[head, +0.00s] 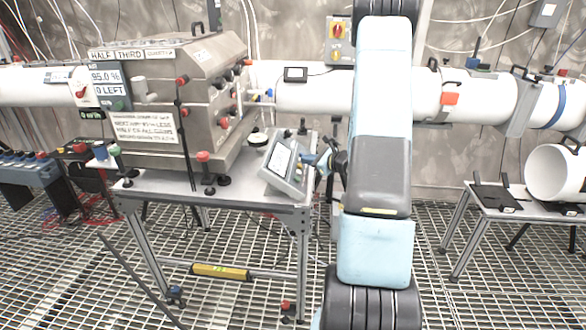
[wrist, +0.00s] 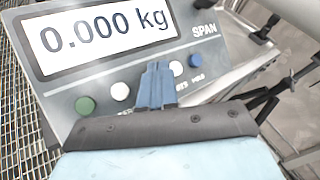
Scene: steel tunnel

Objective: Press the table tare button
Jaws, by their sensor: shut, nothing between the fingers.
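The scale indicator (head: 284,165) is a tilted grey box on the right end of the steel table (head: 240,187) in the head view. In the wrist view its panel (wrist: 205,58) fills the upper part, and its display (wrist: 105,35) reads 0.000 kg. Below the display is a row of round buttons: a green button (wrist: 85,105), a white button (wrist: 120,91), another white button (wrist: 176,68) and a blue button (wrist: 195,61). My gripper (wrist: 156,72) is shut, its blue fingers over the row between the two white buttons. Labels below are partly hidden; contact cannot be told.
A large steel box (head: 160,90) with labels and knobs stands on the same table, left of the indicator. A white pipe (head: 300,95) runs behind. A second table (head: 520,205) with a white pipe piece (head: 555,172) stands at right. The floor is metal grating.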

